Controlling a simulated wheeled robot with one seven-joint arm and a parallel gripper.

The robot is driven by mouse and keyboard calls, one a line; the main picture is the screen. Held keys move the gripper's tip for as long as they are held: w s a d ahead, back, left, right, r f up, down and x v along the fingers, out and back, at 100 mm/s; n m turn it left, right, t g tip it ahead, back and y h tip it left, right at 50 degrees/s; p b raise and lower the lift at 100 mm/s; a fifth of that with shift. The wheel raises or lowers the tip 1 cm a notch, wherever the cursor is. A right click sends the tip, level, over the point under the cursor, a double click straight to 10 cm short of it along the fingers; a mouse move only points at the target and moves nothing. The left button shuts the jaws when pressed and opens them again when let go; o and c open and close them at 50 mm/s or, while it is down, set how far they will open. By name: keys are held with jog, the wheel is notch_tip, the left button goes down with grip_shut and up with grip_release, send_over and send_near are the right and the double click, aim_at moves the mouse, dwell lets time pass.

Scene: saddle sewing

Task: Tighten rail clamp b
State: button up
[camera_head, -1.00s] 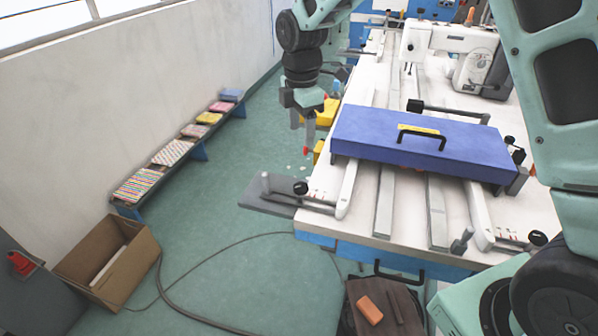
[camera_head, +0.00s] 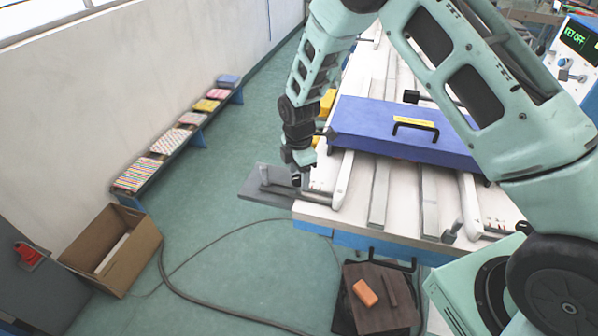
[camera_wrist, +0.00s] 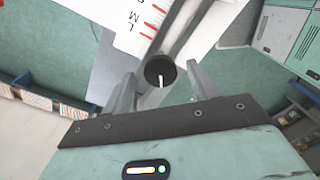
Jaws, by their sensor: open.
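A rail clamp with a round black knob sits at the table's front left corner, at the end of a white rail (camera_head: 343,180). No label tells me whether it is clamp b. In the wrist view the black knob (camera_wrist: 158,66) carries a white line and lies between my gripper's fingertips (camera_wrist: 160,80). The two fingers are open, one on each side, and I cannot tell if either touches it. In the head view my gripper (camera_head: 296,180) points down over this corner and mostly hides the knob.
A blue case (camera_head: 400,132) with a black handle lies across the rails. A white plate with red marks and letters (camera_wrist: 140,25) lies beside the knob. A grey plate (camera_head: 250,190) sticks out left of the table. An open cardboard box (camera_head: 125,260) stands on the floor.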

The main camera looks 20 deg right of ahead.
jog(key=shift+f, duration=0.45)
jog(key=shift+c, duration=0.3)
jog(key=c, duration=0.9)
jog(key=shift+c, duration=0.2)
jog(key=shift+m, duration=0.3)
jog(key=shift+m+b, duration=0.8)
jog(key=shift+m, duration=0.4)
jog(key=shift+m+b, duration=0.6)
jog(key=shift+m, duration=0.9)
jog(key=shift+r, duration=0.1)
